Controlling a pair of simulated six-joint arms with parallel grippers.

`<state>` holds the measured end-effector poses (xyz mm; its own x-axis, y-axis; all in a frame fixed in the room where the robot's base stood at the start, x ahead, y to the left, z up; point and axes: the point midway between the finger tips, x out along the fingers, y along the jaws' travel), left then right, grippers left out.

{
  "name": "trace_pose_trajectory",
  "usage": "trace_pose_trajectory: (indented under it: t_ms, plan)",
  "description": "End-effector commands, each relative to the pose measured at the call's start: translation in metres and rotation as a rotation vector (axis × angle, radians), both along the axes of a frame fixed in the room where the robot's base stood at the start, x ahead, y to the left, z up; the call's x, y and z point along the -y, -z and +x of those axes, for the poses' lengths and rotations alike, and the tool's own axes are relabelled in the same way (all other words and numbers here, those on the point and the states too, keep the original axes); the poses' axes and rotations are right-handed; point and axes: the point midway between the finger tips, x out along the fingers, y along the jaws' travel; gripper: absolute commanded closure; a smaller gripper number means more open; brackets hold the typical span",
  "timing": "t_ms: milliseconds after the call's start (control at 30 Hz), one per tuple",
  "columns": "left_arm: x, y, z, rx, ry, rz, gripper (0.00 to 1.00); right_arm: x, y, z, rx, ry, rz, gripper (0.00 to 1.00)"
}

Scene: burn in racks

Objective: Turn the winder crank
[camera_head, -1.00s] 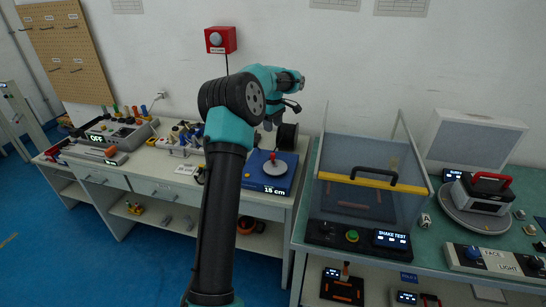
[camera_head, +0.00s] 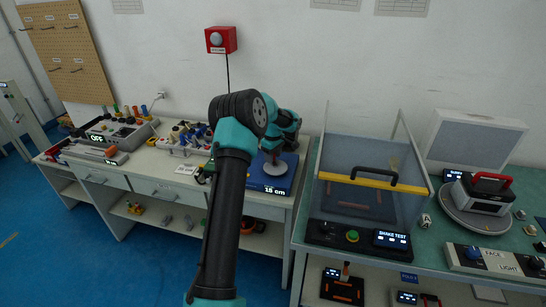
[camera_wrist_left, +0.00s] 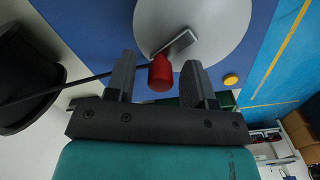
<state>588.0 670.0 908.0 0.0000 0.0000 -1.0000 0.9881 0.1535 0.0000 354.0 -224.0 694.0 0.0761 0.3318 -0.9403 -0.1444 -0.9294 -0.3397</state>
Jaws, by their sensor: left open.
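The winder is a blue box (camera_head: 283,182) with a "15 cm" display and a grey disc (camera_head: 275,169) on top, at the right end of the left bench. In the left wrist view the disc (camera_wrist_left: 213,22) carries a grey crank arm (camera_wrist_left: 178,45) with a red knob (camera_wrist_left: 160,74). My left gripper (camera_wrist_left: 158,75) is open, its two fingers on either side of the red knob with gaps visible. In the head view my left arm hides the knob and most of the gripper. My right gripper is out of view.
A black spool (camera_wrist_left: 25,75) stands beside the winder, with a dark strand running toward it. A yellow button (camera_wrist_left: 230,79) sits on the blue box. A clear shake-test enclosure (camera_head: 365,170) stands on the bench to the right.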

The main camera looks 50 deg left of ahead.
Motion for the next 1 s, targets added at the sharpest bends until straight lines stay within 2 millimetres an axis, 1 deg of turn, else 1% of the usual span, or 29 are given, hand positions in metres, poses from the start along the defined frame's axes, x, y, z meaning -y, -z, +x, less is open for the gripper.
trace_pose_trajectory:
  t_ms: [100,333,833,1000]
  plan:
    - [-0.0003,0.0034,-0.0001,0.000,0.000,0.000,0.51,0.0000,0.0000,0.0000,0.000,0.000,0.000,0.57]
    - [-0.0002,0.0036,-0.0002,0.000,0.000,0.000,0.51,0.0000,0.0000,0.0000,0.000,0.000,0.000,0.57]
    - [-0.0002,0.0034,-0.0001,0.000,0.000,0.000,0.99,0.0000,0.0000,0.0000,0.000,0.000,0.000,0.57]
    - [-0.0001,0.0034,0.0000,0.000,0.004,0.000,1.00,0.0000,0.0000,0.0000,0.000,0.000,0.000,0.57]
